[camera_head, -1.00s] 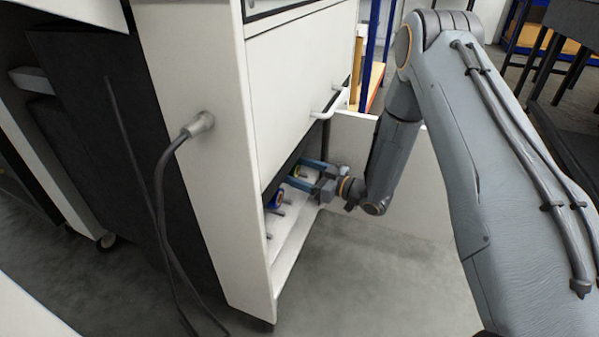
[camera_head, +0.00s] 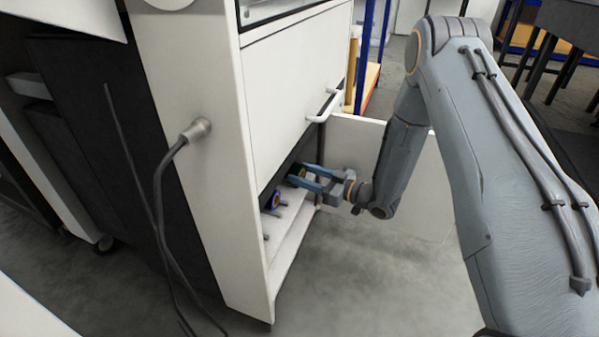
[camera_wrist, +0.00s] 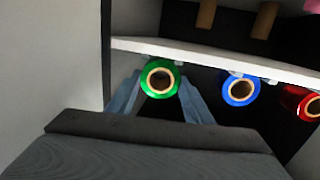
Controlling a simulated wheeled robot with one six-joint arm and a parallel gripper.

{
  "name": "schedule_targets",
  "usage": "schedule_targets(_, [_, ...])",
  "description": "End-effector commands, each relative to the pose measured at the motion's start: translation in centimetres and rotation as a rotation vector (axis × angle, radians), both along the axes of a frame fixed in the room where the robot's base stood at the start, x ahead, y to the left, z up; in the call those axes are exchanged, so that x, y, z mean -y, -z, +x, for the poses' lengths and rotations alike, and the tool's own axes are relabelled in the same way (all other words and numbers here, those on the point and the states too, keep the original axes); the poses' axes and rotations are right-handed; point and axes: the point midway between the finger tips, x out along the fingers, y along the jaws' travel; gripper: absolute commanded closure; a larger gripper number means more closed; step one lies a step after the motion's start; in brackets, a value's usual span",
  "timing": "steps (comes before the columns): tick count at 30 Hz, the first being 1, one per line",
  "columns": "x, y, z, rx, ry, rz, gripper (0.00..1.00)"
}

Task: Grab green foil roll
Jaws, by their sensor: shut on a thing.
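The green foil roll (camera_wrist: 147,88) shows its round end and brown core in the wrist view, between the two fingers of my gripper (camera_wrist: 160,88). My gripper is shut on it, with one finger at each side. In the head view my gripper (camera_head: 303,176) is at the opening of the white cabinet, and only a small green part of the roll (camera_head: 301,170) shows between the fingers. Whether the roll still touches its holder is unclear.
A blue foil roll (camera_wrist: 229,94) and a red foil roll (camera_wrist: 299,101) are to the right of the green one. A white shelf (camera_wrist: 200,55) runs just above them. The white cabinet (camera_head: 290,85) has an open door (camera_head: 350,140) beside my arm. Grey floor (camera_head: 370,280) is clear in front.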

Motion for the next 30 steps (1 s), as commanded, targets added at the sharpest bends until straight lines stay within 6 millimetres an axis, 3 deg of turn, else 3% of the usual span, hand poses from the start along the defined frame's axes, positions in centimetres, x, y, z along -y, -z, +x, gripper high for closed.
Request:
schedule_targets(10, [1.7,0.2,-0.8,-0.004,-0.011,-0.004,0.78])
schedule_targets(24, [2.1,0.3,-0.9,-0.004,-0.012,-0.004,0.78])
schedule_targets(25, [2.1,0.3,-0.9,-0.004,-0.012,-0.004,0.49])
schedule_targets(28, [2.1,0.2,-0.9,-0.004,-0.014,-0.003,0.32])
schedule_targets(30, [2.0,0.2,-0.9,-0.003,-0.015,-0.003,0.32])
